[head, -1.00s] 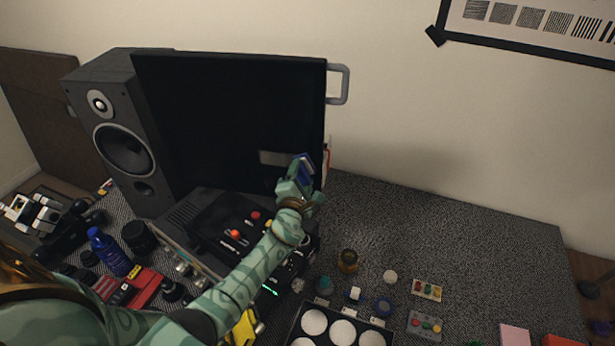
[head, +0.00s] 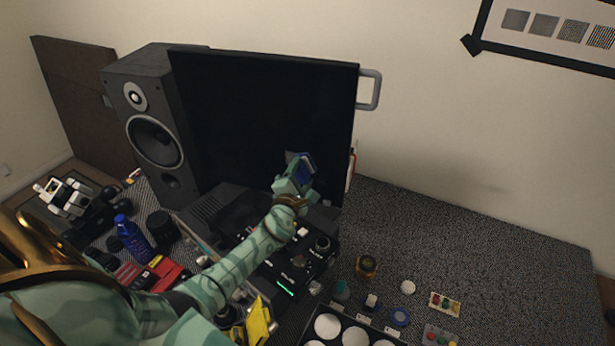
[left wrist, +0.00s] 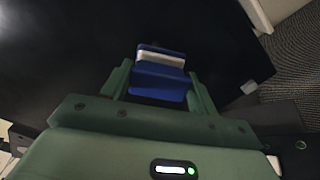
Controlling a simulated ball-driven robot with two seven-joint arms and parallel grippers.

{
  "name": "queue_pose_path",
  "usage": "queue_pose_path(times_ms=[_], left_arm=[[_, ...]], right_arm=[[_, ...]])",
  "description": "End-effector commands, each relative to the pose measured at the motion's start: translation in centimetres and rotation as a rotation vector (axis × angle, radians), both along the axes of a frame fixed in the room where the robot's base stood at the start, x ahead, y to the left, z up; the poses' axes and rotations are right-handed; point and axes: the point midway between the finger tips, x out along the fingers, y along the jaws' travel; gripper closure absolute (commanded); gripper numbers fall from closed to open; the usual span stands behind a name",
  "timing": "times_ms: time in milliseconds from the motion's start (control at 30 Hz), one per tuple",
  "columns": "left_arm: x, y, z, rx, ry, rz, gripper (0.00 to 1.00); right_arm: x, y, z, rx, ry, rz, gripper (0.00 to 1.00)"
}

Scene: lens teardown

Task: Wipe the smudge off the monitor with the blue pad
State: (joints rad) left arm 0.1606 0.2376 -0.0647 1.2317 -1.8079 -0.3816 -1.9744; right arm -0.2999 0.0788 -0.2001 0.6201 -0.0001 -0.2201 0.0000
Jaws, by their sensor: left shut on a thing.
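The dark monitor (head: 250,110) stands upright at the back of the bench, its black screen facing me. My left gripper (head: 300,178) is shut on the blue pad (head: 307,163), at the lower right part of the screen. In the left wrist view the pad (left wrist: 160,85) sits between the two green fingers, with a pale band across it. The pad is close to the screen, but I cannot tell whether it touches. A small greyish patch (head: 290,156) shows just left of the pad, partly hidden by it. My right gripper is out of view.
A speaker (head: 150,130) stands left of the monitor. Black equipment with knobs (head: 295,262) lies under my left forearm. A blue bottle (head: 132,235) is at the left. A tray with white discs (head: 327,325) and small parts lie in front. The right of the bench is mostly clear.

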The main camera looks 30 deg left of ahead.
Motion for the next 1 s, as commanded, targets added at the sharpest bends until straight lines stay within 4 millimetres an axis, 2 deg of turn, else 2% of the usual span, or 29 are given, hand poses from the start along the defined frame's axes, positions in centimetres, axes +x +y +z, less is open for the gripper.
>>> queue_pose_path(times_ms=[133,433,700,1000], left_arm=[[-0.4,1.7,0.0,0.003,0.000,0.001,0.63],[-0.7,3.1,0.1,0.001,-0.001,0.001,0.63],[-1.6,5.6,0.0,0.004,0.000,0.002,0.63],[-1.8,6.0,0.1,0.000,-0.001,0.000,0.63]], right_arm=[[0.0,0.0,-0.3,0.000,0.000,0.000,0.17],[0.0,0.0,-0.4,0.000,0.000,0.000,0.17],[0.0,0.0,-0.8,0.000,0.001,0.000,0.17],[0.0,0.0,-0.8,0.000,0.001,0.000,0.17]])
